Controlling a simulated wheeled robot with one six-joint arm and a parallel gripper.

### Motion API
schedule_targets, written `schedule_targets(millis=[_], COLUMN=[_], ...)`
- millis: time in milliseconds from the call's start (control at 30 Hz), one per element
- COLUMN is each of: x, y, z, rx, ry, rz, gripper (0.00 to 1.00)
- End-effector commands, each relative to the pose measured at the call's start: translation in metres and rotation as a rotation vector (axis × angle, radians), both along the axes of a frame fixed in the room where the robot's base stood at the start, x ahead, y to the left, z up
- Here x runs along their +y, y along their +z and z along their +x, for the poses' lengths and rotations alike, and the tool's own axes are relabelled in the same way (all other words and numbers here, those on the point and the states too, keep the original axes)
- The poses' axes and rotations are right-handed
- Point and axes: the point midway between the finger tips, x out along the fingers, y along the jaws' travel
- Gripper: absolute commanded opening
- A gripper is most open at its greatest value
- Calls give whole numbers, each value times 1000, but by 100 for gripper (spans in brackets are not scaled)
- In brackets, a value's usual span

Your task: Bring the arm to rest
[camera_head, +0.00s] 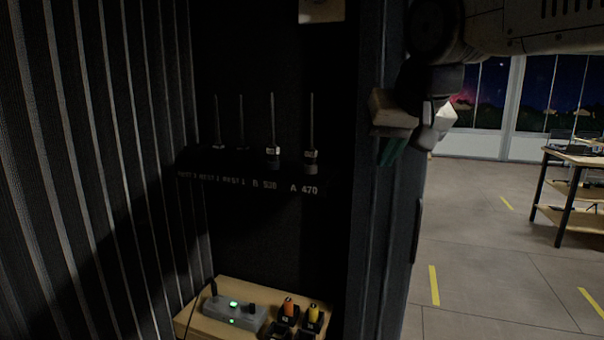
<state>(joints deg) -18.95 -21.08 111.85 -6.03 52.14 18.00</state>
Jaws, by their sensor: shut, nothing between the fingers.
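My gripper (388,150) hangs at the upper right in the head view, at the end of my arm, which comes in from the top right corner. Its fingers point downward and are shut with nothing between them. It is in front of the dark door post, well above the floor. Part of the wrist is in deep shadow.
A dark shelf (245,181) holds several upright antennas. Below, a wooden surface (196,326) bears a grey box (235,312) with green lights and orange (288,308) and yellow (313,313) items in holders. A dark post (372,250) stands right of these. A table (575,158) stands far right; floor between is clear.

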Motion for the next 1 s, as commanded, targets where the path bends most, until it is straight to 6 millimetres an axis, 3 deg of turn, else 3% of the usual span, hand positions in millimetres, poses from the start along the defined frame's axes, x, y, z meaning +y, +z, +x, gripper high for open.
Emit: schedule_targets(millis=[33,200,400,467,567,1000], x=[-18,-67,-106,-114,-122,-122], y=[-28,-115,-193,-209,-216,-216], z=[-24,-109,-205,-225,-237,-237], rx=[72,319,535,562,553,553], ry=[8,56,45,11,-30,-30], rz=[-41,-138,-145,-129,-116,-116], gripper=[0,0,0,0,0,0])
